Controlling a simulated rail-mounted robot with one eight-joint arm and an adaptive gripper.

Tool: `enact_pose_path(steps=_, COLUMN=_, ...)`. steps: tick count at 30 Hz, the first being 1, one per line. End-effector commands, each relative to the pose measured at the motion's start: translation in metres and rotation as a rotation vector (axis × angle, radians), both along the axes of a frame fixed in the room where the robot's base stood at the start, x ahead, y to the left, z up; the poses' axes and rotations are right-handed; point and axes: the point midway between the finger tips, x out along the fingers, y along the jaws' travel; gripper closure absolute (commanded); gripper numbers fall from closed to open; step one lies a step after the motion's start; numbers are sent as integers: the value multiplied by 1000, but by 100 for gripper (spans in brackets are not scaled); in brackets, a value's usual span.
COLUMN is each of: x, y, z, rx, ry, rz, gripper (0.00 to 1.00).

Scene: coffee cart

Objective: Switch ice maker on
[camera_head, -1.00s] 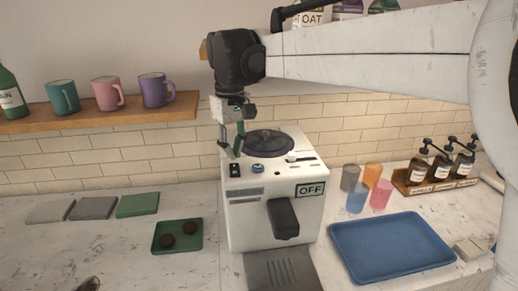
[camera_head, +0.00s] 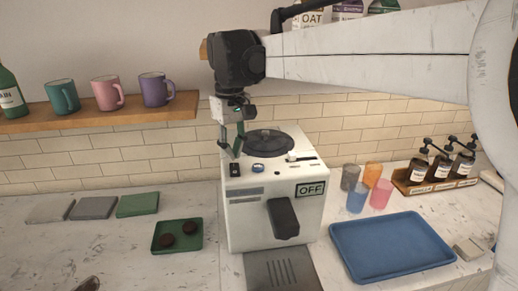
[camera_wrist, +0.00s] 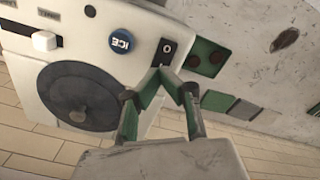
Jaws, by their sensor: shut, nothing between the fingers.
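The ice maker (camera_head: 262,232) is a white box with a round dark lid (camera_head: 268,142) on top. Its sign (camera_head: 311,189) reads OFF. A small black rocker switch (camera_head: 235,169) sits at its top left front edge; it also shows in the wrist view (camera_wrist: 167,48). A blue button marked ICE (camera_wrist: 122,41) is beside it. My gripper (camera_head: 235,155) is shut and empty, pointing down just above the switch. In the wrist view the green fingertips (camera_wrist: 168,73) meet close to the switch; whether they touch it I cannot tell.
A white slider (camera_wrist: 45,41) is on the ice maker's top. A green tray (camera_head: 177,235) with dark discs lies left. A blue tray (camera_head: 390,247), several coloured cups (camera_head: 357,197) and pump bottles (camera_head: 440,168) stand right. Mugs (camera_head: 107,93) sit on a wall shelf.

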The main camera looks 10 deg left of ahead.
Motion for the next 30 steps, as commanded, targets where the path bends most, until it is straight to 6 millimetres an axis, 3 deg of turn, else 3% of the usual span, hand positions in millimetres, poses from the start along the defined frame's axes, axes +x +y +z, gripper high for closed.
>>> enact_pose_path(steps=30, x=0, y=0, z=-13, rx=0, ry=0, rz=0, gripper=100)
